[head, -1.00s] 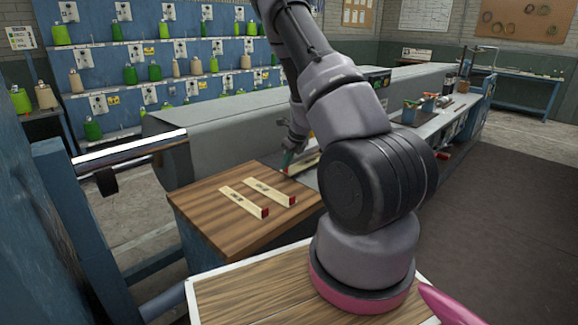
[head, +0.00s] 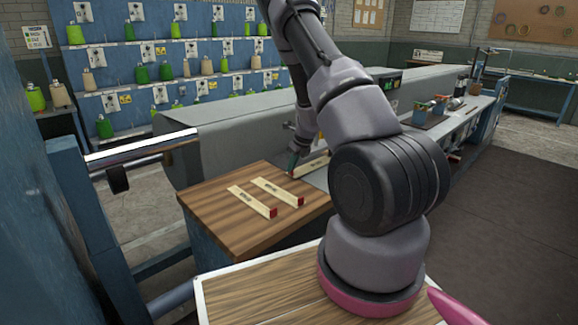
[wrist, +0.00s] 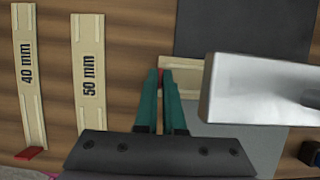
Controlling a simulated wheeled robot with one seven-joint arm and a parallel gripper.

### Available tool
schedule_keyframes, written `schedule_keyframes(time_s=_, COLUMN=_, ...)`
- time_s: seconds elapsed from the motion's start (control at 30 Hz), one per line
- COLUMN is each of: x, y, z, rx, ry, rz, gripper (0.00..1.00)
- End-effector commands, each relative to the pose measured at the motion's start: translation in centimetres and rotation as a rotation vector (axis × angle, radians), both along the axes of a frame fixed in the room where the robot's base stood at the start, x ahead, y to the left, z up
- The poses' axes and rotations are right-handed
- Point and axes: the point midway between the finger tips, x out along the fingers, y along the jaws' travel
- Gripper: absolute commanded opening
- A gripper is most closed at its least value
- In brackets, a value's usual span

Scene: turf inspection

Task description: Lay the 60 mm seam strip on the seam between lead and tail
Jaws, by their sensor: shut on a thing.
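My gripper (wrist: 160,75) is shut on a cream strip (wrist: 183,78) by its red end, in the wrist view. This strip also shows in the head view (head: 313,166), its label too small to read. It spans the place where a dark grey sheet (wrist: 230,25) and a lighter grey sheet (wrist: 262,145) meet, so the seam itself is hidden. I cannot tell whether the strip touches the sheets. A silver bar (wrist: 255,88) covers its right part. The 40 mm strip (wrist: 28,80) and the 50 mm strip (wrist: 89,80) lie on the wooden top to the left.
The wooden top (head: 215,206) has bare space around the two loose strips. A long grey machine body (head: 240,133) runs behind it. Cups and tools (head: 430,107) stand on the bench further right. A metal roller bar (head: 140,147) sticks out at the left.

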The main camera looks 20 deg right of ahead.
Motion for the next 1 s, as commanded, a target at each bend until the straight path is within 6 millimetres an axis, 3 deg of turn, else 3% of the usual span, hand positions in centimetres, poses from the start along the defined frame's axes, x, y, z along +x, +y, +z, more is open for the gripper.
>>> schedule_keyframes(time_s=0.03, x=0.0, y=0.0, z=0.0, rx=0.0, ry=0.0, rz=0.0, gripper=0.18)
schedule_keyframes(time_s=0.1, x=0.0, y=0.0, z=0.0, rx=0.0, ry=0.0, rz=0.0, gripper=0.41)
schedule_keyframes(time_s=0.53, x=-0.3, y=-0.1, z=0.9, rx=0.0, ry=-0.001, rz=0.0, gripper=0.41)
schedule_keyframes(time_s=1.0, x=-3.4, y=-1.0, z=8.9, rx=-0.001, ry=-0.002, rz=0.001, gripper=0.41)
